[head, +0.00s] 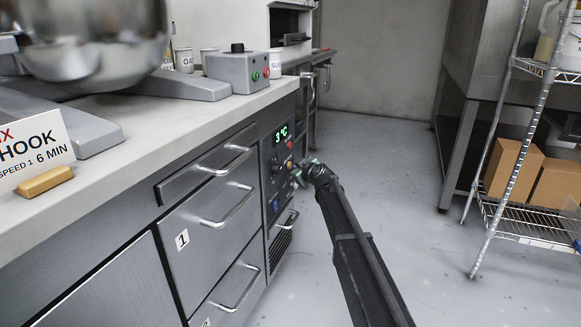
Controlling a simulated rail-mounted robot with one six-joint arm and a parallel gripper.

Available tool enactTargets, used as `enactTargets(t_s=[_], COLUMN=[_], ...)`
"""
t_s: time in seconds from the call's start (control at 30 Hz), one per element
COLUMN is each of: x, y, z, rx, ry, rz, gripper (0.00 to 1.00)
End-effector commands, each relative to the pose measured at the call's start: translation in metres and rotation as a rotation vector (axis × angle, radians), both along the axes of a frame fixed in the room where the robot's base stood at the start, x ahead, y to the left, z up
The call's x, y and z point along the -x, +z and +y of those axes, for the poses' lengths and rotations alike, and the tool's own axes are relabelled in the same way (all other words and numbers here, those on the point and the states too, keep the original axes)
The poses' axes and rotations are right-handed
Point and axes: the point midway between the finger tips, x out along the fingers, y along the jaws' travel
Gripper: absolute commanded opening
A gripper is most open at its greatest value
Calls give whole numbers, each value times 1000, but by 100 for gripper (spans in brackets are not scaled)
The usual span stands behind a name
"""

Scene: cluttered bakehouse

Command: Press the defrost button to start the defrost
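The control panel (271,160) is on the front of the refrigerated drawer counter, right of the drawers. Its green display (281,133) reads 3°C. The labels are too small to read, so I cannot tell which one is the defrost button. My gripper (301,171) is just right of the panel, level with the red-orange button. I cannot tell whether it touches the panel or whether its fingers are open.
Drawer handles (228,205) stick out left of the panel, and a vent grille (282,240) is below it. A grey control box (236,73) and a steel mixing bowl (93,40) stand on the worktop. A wire shelf (530,220) with cartons is at right. The floor between is clear.

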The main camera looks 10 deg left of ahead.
Motion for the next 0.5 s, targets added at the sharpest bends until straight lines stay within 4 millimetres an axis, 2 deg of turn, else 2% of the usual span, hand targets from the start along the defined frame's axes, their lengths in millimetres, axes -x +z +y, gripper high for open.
enactTargets(t_s=[0.5], x=[-1], y=[0], z=[5], rx=[0], ry=[0], rz=[0], gripper=[0])
